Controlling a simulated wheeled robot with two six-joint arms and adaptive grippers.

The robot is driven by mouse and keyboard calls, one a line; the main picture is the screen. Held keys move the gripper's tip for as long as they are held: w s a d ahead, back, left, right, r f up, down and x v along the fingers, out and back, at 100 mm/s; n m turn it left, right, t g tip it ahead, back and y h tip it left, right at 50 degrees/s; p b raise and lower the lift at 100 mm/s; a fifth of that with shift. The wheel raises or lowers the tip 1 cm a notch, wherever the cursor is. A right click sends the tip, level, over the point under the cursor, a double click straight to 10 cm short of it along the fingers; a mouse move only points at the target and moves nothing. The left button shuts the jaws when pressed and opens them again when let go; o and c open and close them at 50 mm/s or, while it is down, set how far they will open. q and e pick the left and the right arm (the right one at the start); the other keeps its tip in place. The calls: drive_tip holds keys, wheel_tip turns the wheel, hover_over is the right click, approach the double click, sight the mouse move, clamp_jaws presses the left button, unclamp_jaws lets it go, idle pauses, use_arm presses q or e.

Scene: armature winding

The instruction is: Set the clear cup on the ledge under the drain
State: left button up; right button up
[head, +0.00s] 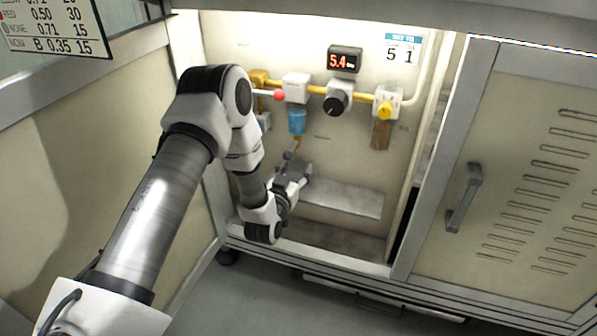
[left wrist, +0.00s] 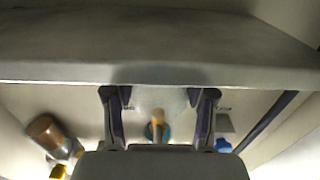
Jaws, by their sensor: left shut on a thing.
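My left gripper (head: 300,172) reaches into the cabinet at the left end of the grey ledge (head: 345,198), below the blue-bowled filter (head: 297,122) with its short yellow drain (head: 298,143). In the left wrist view the fingers (left wrist: 160,98) stand apart, shut on the clear cup (left wrist: 160,92), which shows only as a faint see-through patch between them. The ledge (left wrist: 60,50) spans the top of that view. The drain (left wrist: 158,118) shows between the fingers. I cannot tell whether the cup touches the ledge. My right gripper is not in view.
A yellow pipe line above carries a red-tipped valve lever (head: 279,95), a black knob (head: 337,103), and a yellow knob (head: 385,110) over a brown bowl (head: 381,135). The cabinet door (head: 510,180) stands at right. The ledge's right part is bare.

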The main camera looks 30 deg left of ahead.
use_arm(q)
drive_tip(key=shift+s+r, duration=0.2)
drive_tip(key=shift+r, duration=0.05)
drive_tip(key=shift+f, duration=0.25)
drive_tip(key=o, duration=1.1)
drive_tip(key=shift+r, duration=0.1)
